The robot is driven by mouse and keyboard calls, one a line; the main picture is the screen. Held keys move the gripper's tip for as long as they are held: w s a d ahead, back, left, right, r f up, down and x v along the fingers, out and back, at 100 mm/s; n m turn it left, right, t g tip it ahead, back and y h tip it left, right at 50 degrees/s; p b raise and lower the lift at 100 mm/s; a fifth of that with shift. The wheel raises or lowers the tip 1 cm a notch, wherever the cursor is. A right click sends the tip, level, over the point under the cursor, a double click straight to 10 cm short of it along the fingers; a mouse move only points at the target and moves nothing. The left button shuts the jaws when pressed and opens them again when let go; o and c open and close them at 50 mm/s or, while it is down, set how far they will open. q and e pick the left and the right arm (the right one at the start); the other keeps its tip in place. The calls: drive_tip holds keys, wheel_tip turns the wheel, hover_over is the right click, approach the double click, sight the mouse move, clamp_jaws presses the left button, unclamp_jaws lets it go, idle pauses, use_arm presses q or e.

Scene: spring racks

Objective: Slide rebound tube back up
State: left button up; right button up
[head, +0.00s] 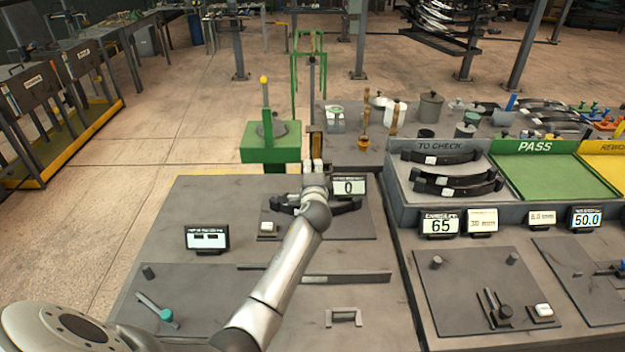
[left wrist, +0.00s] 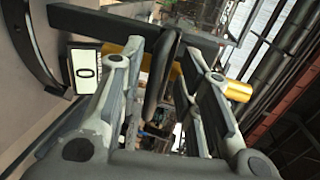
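A brass-coloured tube (head: 316,143) stands upright near the back edge of the middle bench, on or beside a dark post (head: 312,80). In the left wrist view a brass tube (left wrist: 238,90) runs across behind my fingers. My left gripper (head: 313,172) is at the lower part of this tube in the head view. In the left wrist view my left gripper (left wrist: 180,60) has its fingers apart, with a strip of brass showing between them; contact cannot be told. The display (head: 348,188) beside it reads 0 and also shows in the left wrist view (left wrist: 86,72). My right gripper is out of view.
A dark curved leaf spring (head: 345,207) lies beneath my left arm. A green stand with a yellow-tipped post (head: 265,95) stands left of the tube. The TO CHECK tray (head: 408,195) and green PASS tray (head: 545,180) are right.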

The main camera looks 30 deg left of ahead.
use_arm(q)
drive_tip(key=v, duration=1.1)
drive_tip(key=shift+s, duration=0.4)
drive_tip(key=shift+r, duration=0.1)
drive_tip(key=s+d+f+n+g+h, duration=0.3)
drive_tip(key=s+f+n+g, duration=0.15)
drive_tip(key=s+f, duration=0.7)
drive_tip(key=s+d+f+n+g+h, duration=0.25)
drive_tip(key=s+d, duration=0.25)
drive_tip(key=s, duration=0.6)
drive_tip(key=s+d+f+n+g+h, duration=0.1)
drive_tip(key=s+d+n+g+h, duration=0.25)
drive_tip(key=s, duration=0.75)
wheel_tip(320, 180, down, 29)
drive_tip(key=s+d+m+b, duration=0.1)
drive_tip(key=s+b, duration=0.1)
drive_tip(key=b, duration=0.2)
drive_tip(key=s+a+f+g+b, duration=0.1)
drive_tip(key=s+f+b, duration=0.1)
drive_tip(key=s+f, duration=0.6)
drive_tip(key=s+a+f+b, duration=0.2)
drive_tip(key=s+f, duration=0.6)
drive_tip(key=f, duration=0.5)
drive_tip(key=shift+s+g+y, duration=0.35)
drive_tip(key=shift+s+y, duration=0.05)
